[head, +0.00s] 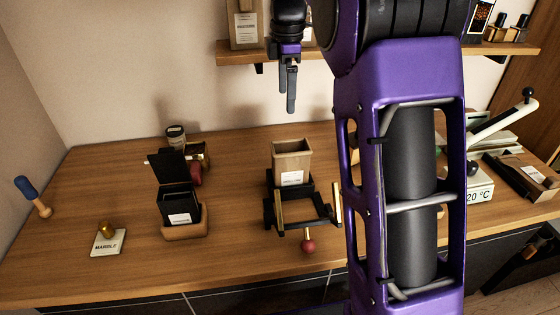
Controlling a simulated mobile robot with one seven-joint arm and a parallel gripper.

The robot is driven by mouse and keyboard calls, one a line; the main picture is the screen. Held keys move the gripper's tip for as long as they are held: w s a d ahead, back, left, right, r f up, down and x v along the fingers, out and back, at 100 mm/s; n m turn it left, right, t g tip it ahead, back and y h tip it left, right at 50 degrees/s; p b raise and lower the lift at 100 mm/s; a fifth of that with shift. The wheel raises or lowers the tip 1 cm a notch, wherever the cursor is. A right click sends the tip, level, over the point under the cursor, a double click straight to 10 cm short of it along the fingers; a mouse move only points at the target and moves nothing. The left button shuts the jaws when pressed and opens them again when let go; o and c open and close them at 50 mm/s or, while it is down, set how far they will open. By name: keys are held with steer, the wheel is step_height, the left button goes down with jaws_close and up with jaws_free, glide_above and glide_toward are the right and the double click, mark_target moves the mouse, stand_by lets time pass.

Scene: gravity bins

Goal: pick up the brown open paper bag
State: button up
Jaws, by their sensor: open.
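A brown open-topped paper bag (292,163) with a white label stands upright at the middle of the wooden counter. Its lower part is at a black frame with brass-coloured bars (279,205) and a red knob; I cannot tell whether it rests in the frame or behind it. My gripper (288,102) points down, above the bag in the picture and apart from it. Its jaws are seen nearly edge-on, open, with nothing between them.
A wall shelf (340,50) holds another labelled brown bag (246,25). My purple arm hides the counter's right middle. A lever device (480,190) stands right.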

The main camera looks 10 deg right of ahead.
mark_target(289, 141)
steer(key=shift+g, duration=0.3)
steer(key=f, duration=0.9)
steer(key=d+f+b, duration=0.1)
steer(key=f, duration=0.4)
steer(key=shift+s+d+f, duration=0.1)
steer(key=shift+f, duration=1.25)
steer(key=shift+s+d+f, duration=0.1)
steer(key=shift+f, duration=1.25)
jaws_close()
